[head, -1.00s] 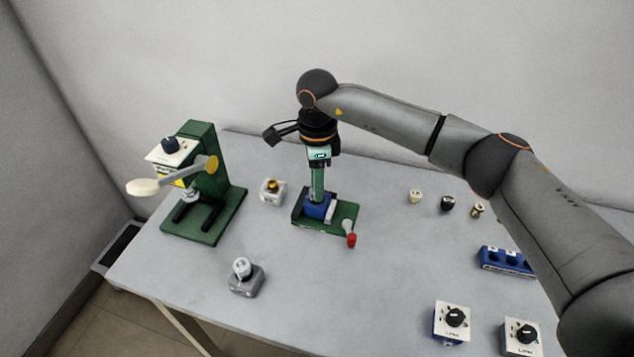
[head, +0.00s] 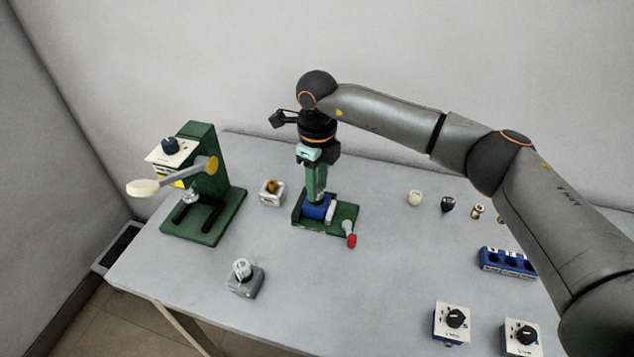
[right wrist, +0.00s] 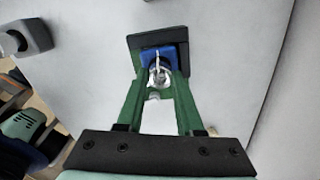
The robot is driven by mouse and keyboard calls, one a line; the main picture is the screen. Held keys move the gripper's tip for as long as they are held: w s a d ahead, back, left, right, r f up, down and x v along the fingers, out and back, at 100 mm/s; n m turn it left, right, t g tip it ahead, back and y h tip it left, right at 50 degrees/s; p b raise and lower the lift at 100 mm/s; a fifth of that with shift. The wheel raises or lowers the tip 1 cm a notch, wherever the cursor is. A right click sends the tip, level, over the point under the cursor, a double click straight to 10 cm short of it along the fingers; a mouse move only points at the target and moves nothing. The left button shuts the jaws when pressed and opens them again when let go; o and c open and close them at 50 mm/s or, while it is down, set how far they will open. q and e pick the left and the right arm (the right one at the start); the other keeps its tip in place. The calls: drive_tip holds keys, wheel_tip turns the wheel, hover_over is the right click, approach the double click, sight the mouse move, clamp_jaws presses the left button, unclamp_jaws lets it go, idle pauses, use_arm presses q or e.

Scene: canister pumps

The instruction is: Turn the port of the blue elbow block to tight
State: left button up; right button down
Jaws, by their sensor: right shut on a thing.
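The blue elbow block (head: 317,208) sits in a green fixture (head: 340,218) on the table. In the right wrist view the block (right wrist: 151,54) lies against a dark part of the fixture, with a metallic port (right wrist: 158,76) facing me. My right gripper (head: 317,194) points straight down over the block. Its green fingers (right wrist: 159,82) are shut on the port, which they partly hide. A port marking or its exact angle cannot be read. My left gripper is in neither view.
A green press (head: 205,180) with a grey lever stands at left. A red-tipped handle (head: 351,240) is at the fixture's front right. Small blocks (head: 271,192) (head: 245,279) flank it; caps (head: 447,204), a blue rack (head: 507,262) and dial boxes (head: 453,321) lie right.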

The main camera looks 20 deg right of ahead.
idle(0.5)
drive_tip(key=c, duration=0.5)
unclamp_jaws()
drive_tip(key=shift+r, duration=0.1)
wheel_tip(320, 180, up, 12)
drive_tip(key=shift+r, duration=0.2)
